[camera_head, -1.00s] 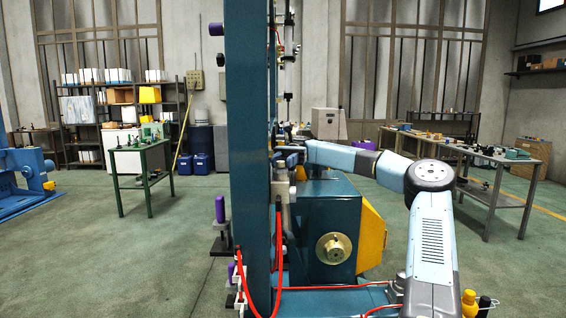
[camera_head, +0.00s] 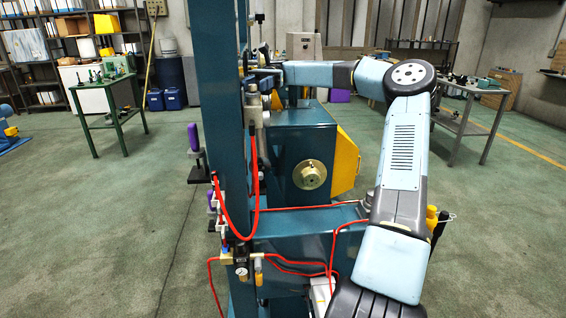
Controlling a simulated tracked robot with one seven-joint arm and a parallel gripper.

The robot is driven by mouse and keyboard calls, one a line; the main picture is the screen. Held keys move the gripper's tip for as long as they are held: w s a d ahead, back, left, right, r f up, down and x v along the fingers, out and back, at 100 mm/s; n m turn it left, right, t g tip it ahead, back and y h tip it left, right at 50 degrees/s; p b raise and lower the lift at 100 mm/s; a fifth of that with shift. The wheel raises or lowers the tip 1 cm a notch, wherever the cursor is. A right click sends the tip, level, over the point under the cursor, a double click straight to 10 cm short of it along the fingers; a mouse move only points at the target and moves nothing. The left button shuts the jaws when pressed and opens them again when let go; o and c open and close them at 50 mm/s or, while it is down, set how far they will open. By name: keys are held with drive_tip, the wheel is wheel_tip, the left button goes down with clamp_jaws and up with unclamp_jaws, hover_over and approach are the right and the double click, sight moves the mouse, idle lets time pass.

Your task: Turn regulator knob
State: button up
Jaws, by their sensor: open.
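The regulator (camera_head: 240,261) is a small dark unit with a round pressure gauge. It sits low on the teal machine frame, at the bottom of the head view left of centre. A dark part that may be its knob sits just above the gauge; details are too small to tell. My gripper (camera_head: 259,73) is at the far end of my arm, beside the teal column and well above and behind the regulator. It is open, small and partly hidden among machine parts; I see nothing held in it.
The tall teal column (camera_head: 224,130) stands just left of my arm. Red hoses (camera_head: 290,262) loop around the regulator and lower frame. A teal box with a brass hub (camera_head: 309,175) and yellow guard (camera_head: 345,162) sits behind. Floor is open to the left, with a green table (camera_head: 105,93) beyond.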

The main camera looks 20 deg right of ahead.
drive_tip(key=shift+s+d+m+t+y, duration=0.1)
drive_tip(key=shift+s+m+t+y, duration=0.05)
drive_tip(key=shift+m+t+y, duration=0.95)
drive_tip(key=shift+s+d+m+t+y, duration=0.15)
drive_tip(key=shift+m+t+y, duration=0.65)
drive_tip(key=shift+t, duration=0.65)
drive_tip(key=shift+s+m+t+y, duration=0.15)
drive_tip(key=shift+m+t+y, duration=0.65)
drive_tip(key=shift+m+t, duration=0.4)
drive_tip(key=shift+s+t, duration=0.1)
drive_tip(key=shift+t, duration=0.35)
